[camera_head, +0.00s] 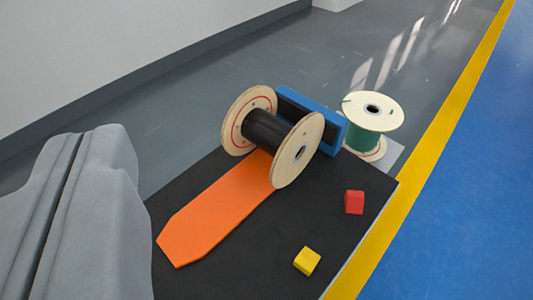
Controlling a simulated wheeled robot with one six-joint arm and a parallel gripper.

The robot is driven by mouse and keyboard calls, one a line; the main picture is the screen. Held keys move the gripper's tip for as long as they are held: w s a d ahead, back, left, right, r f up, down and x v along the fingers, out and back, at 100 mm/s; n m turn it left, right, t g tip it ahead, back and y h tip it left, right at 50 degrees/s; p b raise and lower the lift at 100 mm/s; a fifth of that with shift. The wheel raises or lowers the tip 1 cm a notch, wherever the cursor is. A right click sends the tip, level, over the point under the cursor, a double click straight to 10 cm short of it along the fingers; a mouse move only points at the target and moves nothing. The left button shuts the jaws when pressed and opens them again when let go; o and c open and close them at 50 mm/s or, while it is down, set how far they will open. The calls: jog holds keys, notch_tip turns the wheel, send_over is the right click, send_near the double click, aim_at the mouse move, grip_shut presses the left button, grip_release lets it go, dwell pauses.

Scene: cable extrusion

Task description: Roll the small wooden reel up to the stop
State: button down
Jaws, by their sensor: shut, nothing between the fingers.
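The small wooden reel (268,131) lies on its side with pale round flanges and a black winding between them. It sits at the far end of an orange strip (215,212) on a black mat (275,236). The stop (333,128), a blue block with a dark face, stands right behind the reel. The reel partly hides it, and I cannot tell whether they touch. My gripper (86,137) is the grey shape at the left, its two fingers shut together and empty. It is apart from the reel, to its left and nearer the camera.
A reel with green winding (368,137) stands upright on a pale plate right of the stop. A red cube (354,202) and a yellow cube (307,261) lie on the mat's right side. A yellow line (420,160) and blue floor run along the right. A wall is at upper left.

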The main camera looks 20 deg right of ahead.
jog(key=w+d+f+m+g+h, duration=0.1)
jog(key=w+d+f+m+g, duration=0.35)
jog(key=w+f, duration=0.7)
jog(key=w+d+f+m+g, duration=0.4)
jog(key=w+d+f, duration=0.2)
jog(key=w+f, duration=0.6)
jog(key=w+d+f+m, duration=0.1)
jog(key=w+d+f, duration=0.1)
jog(key=f, duration=0.4)
jog(key=w+d+f+g, duration=0.1)
jog(key=w+d+f, duration=0.1)
jog(key=w+f, duration=0.3)
jog(key=w+d+f+m+g, duration=0.1)
jog(key=w+d+f, duration=0.1)
jog(key=f, duration=0.6)
jog(key=shift+w+f+m+h, duration=0.3)
jog(key=shift+w+f+m, duration=0.1)
jog(key=shift+w, duration=0.4)
jog(key=shift+f+g, duration=0.15)
jog(key=shift+g, duration=0.1)
jog(key=shift+d+f, duration=0.1)
jog(key=shift+d, duration=0.35)
jog(key=shift+s+a, duration=0.1)
jog(key=shift+a, duration=0.35)
dwell(1.8)
